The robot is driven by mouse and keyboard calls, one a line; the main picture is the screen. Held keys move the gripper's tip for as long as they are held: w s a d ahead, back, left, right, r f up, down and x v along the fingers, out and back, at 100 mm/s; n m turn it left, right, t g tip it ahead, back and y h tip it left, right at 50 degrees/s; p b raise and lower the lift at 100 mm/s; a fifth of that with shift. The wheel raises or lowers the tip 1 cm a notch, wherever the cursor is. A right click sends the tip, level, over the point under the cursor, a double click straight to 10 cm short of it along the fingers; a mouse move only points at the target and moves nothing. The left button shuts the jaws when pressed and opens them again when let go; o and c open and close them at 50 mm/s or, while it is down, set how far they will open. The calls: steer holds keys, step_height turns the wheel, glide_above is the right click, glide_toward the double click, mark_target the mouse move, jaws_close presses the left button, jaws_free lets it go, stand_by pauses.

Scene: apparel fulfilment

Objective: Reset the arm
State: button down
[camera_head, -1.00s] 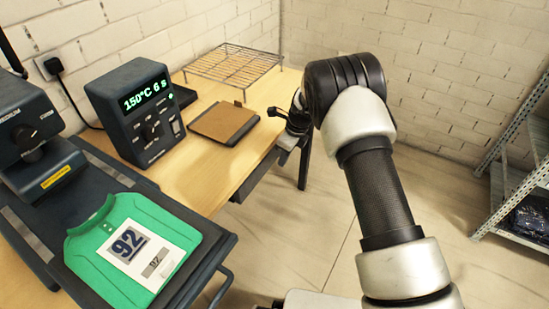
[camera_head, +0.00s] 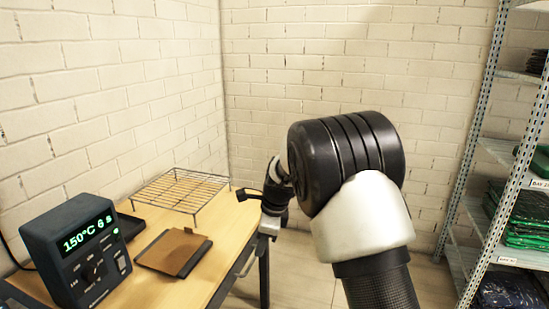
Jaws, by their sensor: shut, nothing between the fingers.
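My arm rises from the bottom right of the head view and bends at a large black joint. My gripper (camera_head: 246,194) shows as a small dark shape left of that joint, near the right edge of the wooden table (camera_head: 225,262). It is shut and holds nothing that I can see. The arm's own joint hides part of the wrist.
A control box (camera_head: 82,255) reading 150°C stands on the table's left. Metal shelving (camera_head: 478,150) with folded green garments (camera_head: 520,215) stands at the right. Open floor lies between.

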steer(key=s+d+r+n+t, duration=0.1)
steer(key=s+d+r+n, duration=0.4)
steer(key=r, duration=0.3)
steer(key=s+d+r+n+t, duration=0.1)
steer(key=s+d+r+n, duration=0.2)
steer(key=s+d+r, duration=0.35)
steer(key=s+d+r+n+t+h, duration=0.15)
steer(key=s+d+n, duration=0.3)
steer(key=s, duration=0.55)
steer(key=s+d+r+n+t+h, duration=0.1)
steer(key=s+d+r+n, duration=0.15)
steer(key=s+n, duration=0.55)
step_height(320, 180, up, 12)
steer(key=s+m+p, duration=0.2)
steer(key=p, duration=1.1)
steer(key=shift+s+r, duration=0.2)
steer(key=shift+s, duration=0.05)
